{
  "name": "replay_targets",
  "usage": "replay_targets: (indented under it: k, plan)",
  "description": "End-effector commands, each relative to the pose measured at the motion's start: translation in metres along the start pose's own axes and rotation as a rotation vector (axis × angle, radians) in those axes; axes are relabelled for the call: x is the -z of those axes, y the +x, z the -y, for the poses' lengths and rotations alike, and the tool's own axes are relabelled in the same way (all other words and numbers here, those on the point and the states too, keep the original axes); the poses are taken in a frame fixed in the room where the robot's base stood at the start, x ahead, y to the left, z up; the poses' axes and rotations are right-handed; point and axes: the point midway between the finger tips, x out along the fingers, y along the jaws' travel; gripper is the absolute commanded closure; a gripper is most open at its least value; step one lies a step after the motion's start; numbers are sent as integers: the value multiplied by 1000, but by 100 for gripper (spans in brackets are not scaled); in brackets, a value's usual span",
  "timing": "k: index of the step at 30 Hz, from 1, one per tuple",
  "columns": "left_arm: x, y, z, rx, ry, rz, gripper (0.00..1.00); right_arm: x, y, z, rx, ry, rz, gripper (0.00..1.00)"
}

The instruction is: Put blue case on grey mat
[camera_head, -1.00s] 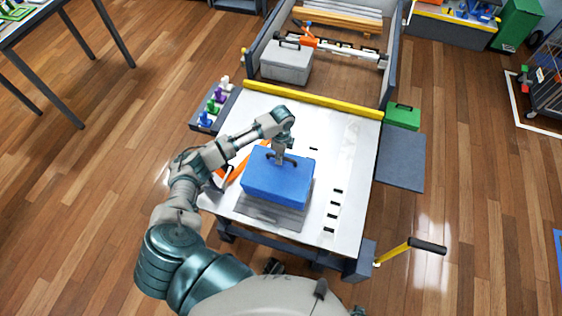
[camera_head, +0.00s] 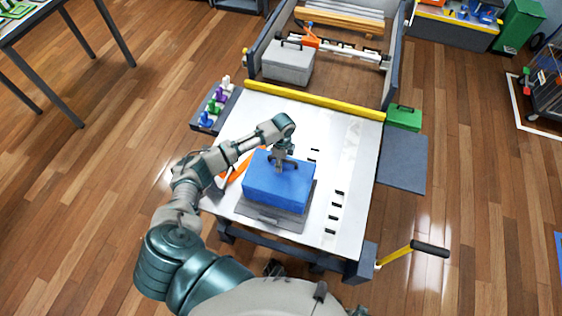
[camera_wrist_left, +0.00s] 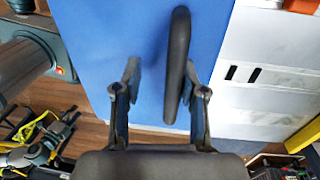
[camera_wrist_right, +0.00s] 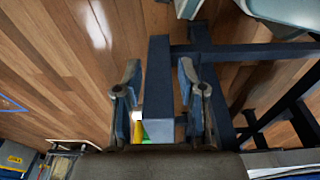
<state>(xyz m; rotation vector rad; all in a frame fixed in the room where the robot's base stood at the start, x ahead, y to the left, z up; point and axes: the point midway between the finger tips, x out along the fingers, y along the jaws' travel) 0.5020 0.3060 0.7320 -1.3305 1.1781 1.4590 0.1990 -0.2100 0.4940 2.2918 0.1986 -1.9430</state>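The blue case (camera_head: 278,188), with a dark handle on top, stands over the grey mat (camera_head: 268,219) near the table's front. The mat's front strip shows; the rest is hidden, and full contact cannot be made out. My left gripper (camera_head: 282,158) is above the case. In the left wrist view, the blue case (camera_wrist_left: 95,50) fills much of the picture. The dark handle (camera_wrist_left: 177,70) lies between the spread fingers of my left gripper (camera_wrist_left: 162,80), nearer the right one, with a gap to the left one. My right gripper (camera_wrist_right: 159,75) is open and empty.
A grey case (camera_head: 288,64) stands behind a yellow bar (camera_head: 310,100). A green case (camera_head: 403,117) and a dark grey panel (camera_head: 403,160) are right of the table. Coloured pegs (camera_head: 213,107) stand at its left edge. The table's right side (camera_head: 345,185) is mostly clear.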

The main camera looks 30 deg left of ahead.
Motion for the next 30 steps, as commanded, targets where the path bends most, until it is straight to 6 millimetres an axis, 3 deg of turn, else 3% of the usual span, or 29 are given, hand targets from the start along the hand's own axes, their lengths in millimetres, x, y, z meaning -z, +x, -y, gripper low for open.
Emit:
replay_targets:
  k: [7,15,21,30]
  plan:
    - [0,-18,1,5,-1,-1,60,0,0,0,0,0,-3,60]
    - [0,-79,2,9,-1,-1,60,-22,23,1,2,-4,12,60]
    - [0,-112,2,6,-2,-1,60,-32,32,1,2,-6,18,60]
    - [0,-123,1,4,-2,-1,60,-36,36,2,2,-6,19,60]
